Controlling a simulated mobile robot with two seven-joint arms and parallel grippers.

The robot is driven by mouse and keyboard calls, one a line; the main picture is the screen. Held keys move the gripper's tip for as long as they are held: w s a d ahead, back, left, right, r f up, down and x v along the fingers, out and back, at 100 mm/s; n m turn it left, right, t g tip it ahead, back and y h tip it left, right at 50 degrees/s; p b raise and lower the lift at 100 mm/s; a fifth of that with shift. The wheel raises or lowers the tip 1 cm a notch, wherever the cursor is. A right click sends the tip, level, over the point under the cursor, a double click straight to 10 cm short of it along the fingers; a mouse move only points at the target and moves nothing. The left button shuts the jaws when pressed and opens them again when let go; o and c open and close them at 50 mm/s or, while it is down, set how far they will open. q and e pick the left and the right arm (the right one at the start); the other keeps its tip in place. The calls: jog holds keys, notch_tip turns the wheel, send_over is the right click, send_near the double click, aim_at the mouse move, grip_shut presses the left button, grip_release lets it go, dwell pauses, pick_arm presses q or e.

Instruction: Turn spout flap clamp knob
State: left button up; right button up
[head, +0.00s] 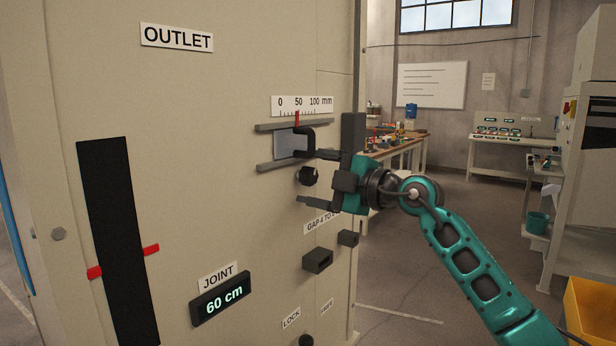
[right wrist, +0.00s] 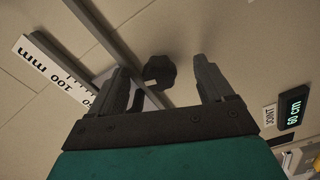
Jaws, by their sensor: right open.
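The black lobed clamp knob (head: 308,176) sits on the beige panel just below the lower rail of the spout flap (head: 288,145). The flap is a grey plate between two rails, with a black handle (head: 308,137). My right gripper (head: 314,178) is open, one finger above the knob and one below it in the head view. In the right wrist view the knob (right wrist: 159,70) shows between the open fingertips (right wrist: 163,78), with gaps on both sides. I see no contact. My left gripper is out of view.
A 0-50-100 mm scale (head: 302,106) has a red pointer (head: 297,119) near 50. Below are two dark blocks, one here (head: 317,261), and a JOINT display (head: 220,299) reading 60 cm. A workbench (head: 400,147) stands behind. Open floor lies right of the panel.

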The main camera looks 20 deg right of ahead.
jog(key=shift+d, duration=0.1)
jog(key=shift+v, duration=3)
jog(key=shift+s, duration=0.1)
